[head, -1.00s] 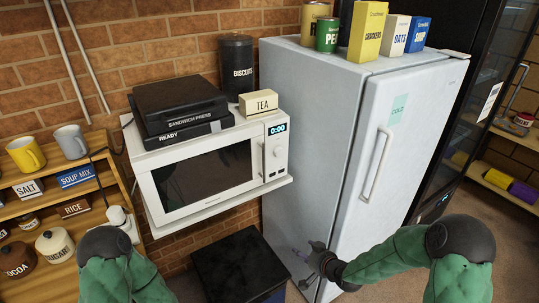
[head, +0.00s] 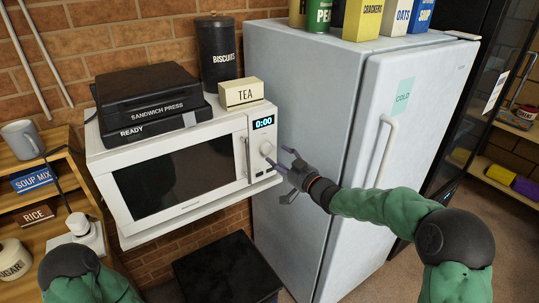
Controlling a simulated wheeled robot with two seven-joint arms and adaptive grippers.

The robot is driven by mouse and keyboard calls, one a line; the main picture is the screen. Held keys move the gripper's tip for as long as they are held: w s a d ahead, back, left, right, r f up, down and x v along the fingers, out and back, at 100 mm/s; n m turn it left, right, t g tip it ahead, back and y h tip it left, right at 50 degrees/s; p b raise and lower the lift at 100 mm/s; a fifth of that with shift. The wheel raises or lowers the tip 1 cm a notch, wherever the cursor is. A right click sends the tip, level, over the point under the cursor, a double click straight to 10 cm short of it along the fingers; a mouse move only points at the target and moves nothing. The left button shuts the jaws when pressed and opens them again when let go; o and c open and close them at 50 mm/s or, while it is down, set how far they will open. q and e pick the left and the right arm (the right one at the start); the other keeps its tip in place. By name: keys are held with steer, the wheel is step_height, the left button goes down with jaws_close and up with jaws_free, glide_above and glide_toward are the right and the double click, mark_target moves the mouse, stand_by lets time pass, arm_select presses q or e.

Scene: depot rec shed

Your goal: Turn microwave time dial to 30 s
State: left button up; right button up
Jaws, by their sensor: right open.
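The white microwave (head: 218,133) sits on a wall shelf, its door shut.
A sandwich press (head: 150,100) and a tea box (head: 241,92) lie on the microwave, with a biscuits canister (head: 220,55) behind. The white fridge (head: 300,110) stands close on the right. A black box (head: 227,270) is below. Wooden shelves (head: 20,165) stand left.

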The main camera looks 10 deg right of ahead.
mark_target(268, 150)
steer(key=b+x, duration=0.1)
steer(key=x, duration=0.4)
steer(key=shift+w+a, duration=0.15)
steer(key=shift+w, duration=0.15)
steer(key=c, duration=1.1)
